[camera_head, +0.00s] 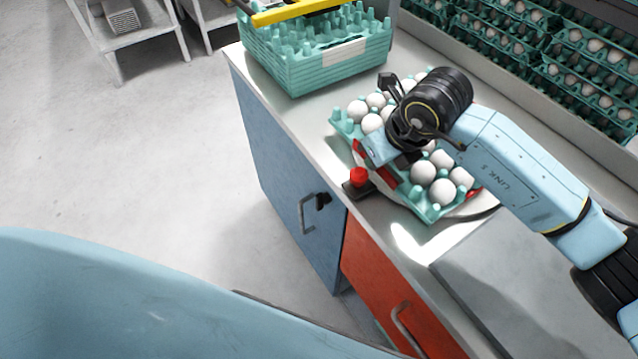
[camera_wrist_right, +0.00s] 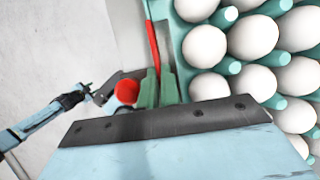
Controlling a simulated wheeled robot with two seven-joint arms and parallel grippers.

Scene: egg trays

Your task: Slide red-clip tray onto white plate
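The teal tray of white eggs (camera_head: 428,212) lies on the counter, with red clip parts (camera_head: 388,180) along its near-left side. A red strip (camera_wrist_right: 153,45) also shows beside the tray wall (camera_wrist_right: 178,45) in the right wrist view. A white plate rim (camera_head: 472,207) shows beneath the tray's lower right end; most of the plate is hidden, so how fully the tray rests on it is unclear. My right gripper (camera_head: 380,148) is low at the tray's left side, by the clip. My left gripper is in neither view.
A red button (camera_head: 358,176) on a dark base stands at the counter's front edge, close to my right gripper. Stacked teal trays (camera_head: 320,75) stand at the far end. Egg racks (camera_head: 560,60) line the back. A grey slab (camera_head: 510,285) lies at the near right.

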